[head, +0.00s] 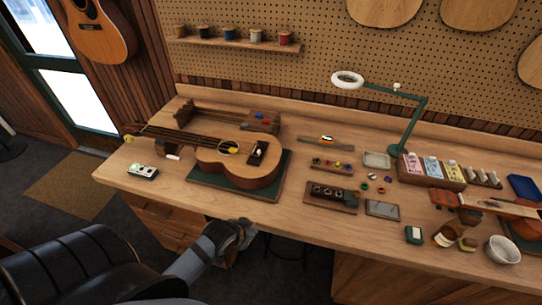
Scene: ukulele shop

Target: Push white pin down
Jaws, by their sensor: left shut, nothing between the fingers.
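A wooden ukulele (218,162) lies face up on a dark green mat (283,167) on the workbench, its neck pointing left. Its dark bridge (257,153) carries small pale marks, too small to tell whether one is the white pin or how far in it sits. A yellow item (234,149) lies by the sound hole. My left gripper (245,233) is shut and empty, low at the bench's front edge, in front of the ukulele and apart from it. My right gripper is out of view.
A small device (142,172) and a white-ended cylinder (172,157) lie left of the ukulele. A dark block with round holes (331,193), a parts tray (376,159) and a green lamp (408,126) stand to its right.

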